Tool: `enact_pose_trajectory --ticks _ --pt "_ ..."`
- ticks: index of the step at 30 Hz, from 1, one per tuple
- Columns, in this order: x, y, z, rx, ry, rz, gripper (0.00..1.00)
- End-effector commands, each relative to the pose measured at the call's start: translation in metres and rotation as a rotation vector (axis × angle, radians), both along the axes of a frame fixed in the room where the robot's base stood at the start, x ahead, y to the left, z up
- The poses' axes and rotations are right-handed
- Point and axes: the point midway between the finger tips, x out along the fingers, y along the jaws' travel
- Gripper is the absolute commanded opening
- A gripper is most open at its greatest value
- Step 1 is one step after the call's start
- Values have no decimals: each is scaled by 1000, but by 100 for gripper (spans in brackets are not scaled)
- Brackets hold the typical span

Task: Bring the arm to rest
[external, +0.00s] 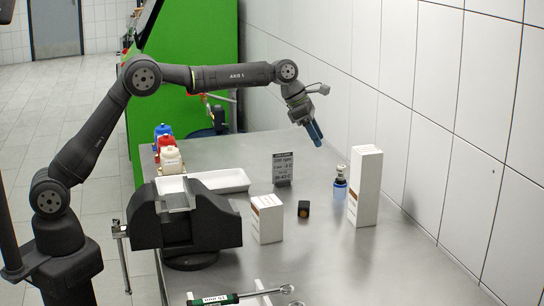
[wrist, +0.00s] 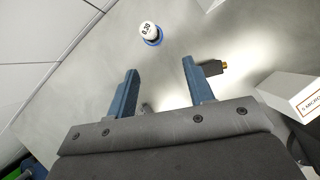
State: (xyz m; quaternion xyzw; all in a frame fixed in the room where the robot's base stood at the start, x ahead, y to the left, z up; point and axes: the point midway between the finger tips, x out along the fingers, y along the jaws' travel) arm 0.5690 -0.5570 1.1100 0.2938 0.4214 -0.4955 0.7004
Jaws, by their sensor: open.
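My gripper (external: 316,133) is at the end of my raised arm, above the back of the metal table. Its two blue fingers are apart and nothing is between them. In the wrist view my gripper (wrist: 158,85) shows the same gap, with only the grey table behind it. It touches no object that I can see. The fingers point downward in the external view.
A tiled wall borders the right.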

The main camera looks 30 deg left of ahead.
Motion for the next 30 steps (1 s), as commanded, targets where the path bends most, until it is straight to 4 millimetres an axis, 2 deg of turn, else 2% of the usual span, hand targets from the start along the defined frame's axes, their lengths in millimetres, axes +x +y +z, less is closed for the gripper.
enact_pose_trajectory --ticks 16,30 --pt "-47 60 4 0 7 -99 48" --pt "-98 114 -3 -6 9 -173 48"
